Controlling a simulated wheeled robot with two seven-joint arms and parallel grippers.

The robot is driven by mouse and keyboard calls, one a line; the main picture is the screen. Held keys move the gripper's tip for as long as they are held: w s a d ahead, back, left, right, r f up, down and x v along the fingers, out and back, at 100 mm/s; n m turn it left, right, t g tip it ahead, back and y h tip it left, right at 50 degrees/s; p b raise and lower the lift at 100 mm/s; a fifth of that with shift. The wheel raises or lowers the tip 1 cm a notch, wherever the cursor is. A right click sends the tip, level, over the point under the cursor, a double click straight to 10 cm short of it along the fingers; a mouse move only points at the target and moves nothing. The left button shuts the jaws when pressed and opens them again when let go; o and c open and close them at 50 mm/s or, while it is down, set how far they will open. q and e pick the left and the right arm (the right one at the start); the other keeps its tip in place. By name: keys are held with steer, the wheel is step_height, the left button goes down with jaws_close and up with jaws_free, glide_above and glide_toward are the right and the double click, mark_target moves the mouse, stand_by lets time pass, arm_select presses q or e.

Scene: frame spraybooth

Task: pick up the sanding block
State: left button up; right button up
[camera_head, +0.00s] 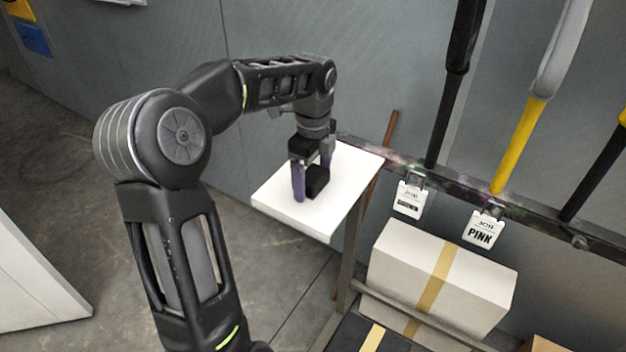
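A small black block (317,183), which looks like the sanding block, sits on a white flat-topped surface (284,208). My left gripper (312,180) points down over this surface. Its two purple fingers are apart, one to the left of the block and one behind its upper right edge. The block lies low between them, and a thin gap seems to show beside the left finger. Contact at the far finger is hidden. My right gripper is not in view.
A taped white carton (440,275) stands right of the white surface. A rail (460,192) with hanging tags (482,230) and long-handled tools (520,145) runs along the grey wall. A white panel (35,280) stands at lower left. Bare floor lies between.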

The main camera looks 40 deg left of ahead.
mark_target(313, 174)
arm_select(q)
steer(key=c, duration=1.4)
steer(key=shift+o, duration=0.2)
steer(key=shift+r, duration=0.1)
steer(key=shift+r, duration=0.55)
step_height(313, 174, up, 3)
steer(key=shift+w+b, duration=0.1)
steer(key=shift+b, duration=0.2)
step_height(313, 174, up, 5)
steer(key=p, duration=0.3)
steer(key=shift+r+p, duration=0.1)
steer(key=shift+p, duration=0.25)
steer(key=shift+r+p, duration=0.35)
steer(key=shift+f, duration=0.1)
